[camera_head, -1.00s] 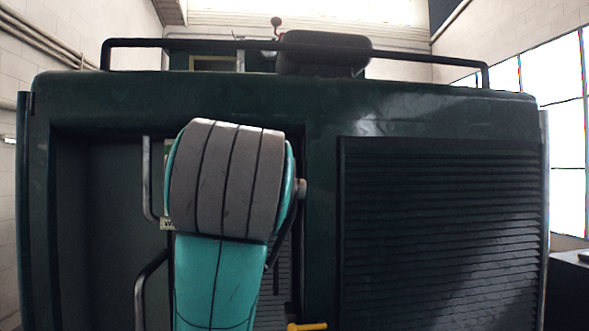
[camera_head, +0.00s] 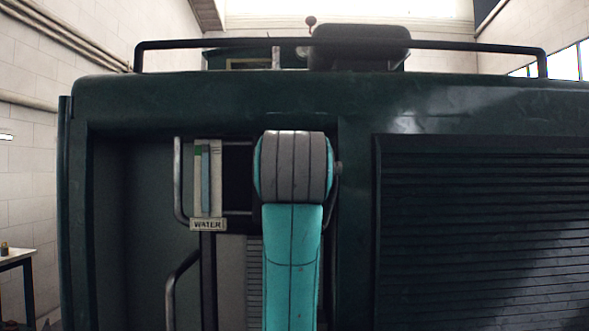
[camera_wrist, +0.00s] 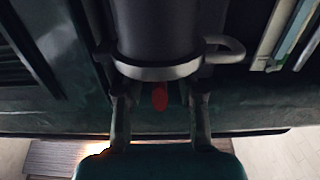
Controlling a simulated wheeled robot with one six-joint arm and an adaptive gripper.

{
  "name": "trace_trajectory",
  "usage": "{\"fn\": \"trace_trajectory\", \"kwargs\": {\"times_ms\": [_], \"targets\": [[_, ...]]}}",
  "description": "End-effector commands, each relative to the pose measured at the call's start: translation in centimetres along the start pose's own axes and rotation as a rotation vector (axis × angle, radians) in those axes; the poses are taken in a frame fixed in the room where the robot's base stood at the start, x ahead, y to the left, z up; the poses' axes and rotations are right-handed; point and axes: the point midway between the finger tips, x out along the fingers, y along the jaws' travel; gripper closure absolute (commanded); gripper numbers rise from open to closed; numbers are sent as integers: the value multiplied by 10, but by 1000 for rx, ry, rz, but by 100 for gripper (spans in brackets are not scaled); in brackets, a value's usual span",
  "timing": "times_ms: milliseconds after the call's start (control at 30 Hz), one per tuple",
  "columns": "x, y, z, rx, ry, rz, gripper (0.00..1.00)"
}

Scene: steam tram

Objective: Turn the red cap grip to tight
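The red cap grip (camera_wrist: 159,97) shows in the wrist view as a small red tab just below a dark cylinder (camera_wrist: 158,30) with a pale ring (camera_wrist: 160,70) round its end. My gripper (camera_wrist: 161,89) is open, with one finger on each side of the red grip and a gap to both. I cannot tell how far the grip is from the fingertips in depth. In the head view my arm hides the gripper and the red grip.
The dark green tram body (camera_head: 270,100) fills the head view, with a louvred panel (camera_head: 480,230) at right. A "WATER" plate (camera_head: 208,225) sits beside metal handrails (camera_head: 178,180). A curved handle (camera_wrist: 228,46) juts from the cylinder. A small table (camera_head: 15,260) stands far left.

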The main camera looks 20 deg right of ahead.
Motion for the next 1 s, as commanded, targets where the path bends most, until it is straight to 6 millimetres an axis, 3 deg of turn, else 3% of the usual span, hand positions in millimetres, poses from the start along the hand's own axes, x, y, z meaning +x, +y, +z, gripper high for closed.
{"fn": "trace_trajectory", "kwargs": {"times_ms": [367,400,533,567,1000], "targets": [[7,0,0,0,0,0,61],[7,0,0,0,0,0,64],[7,0,0,0,0,0,96],[7,0,0,0,0,0,100],[7,-2,0,-1,0,44,100]]}}
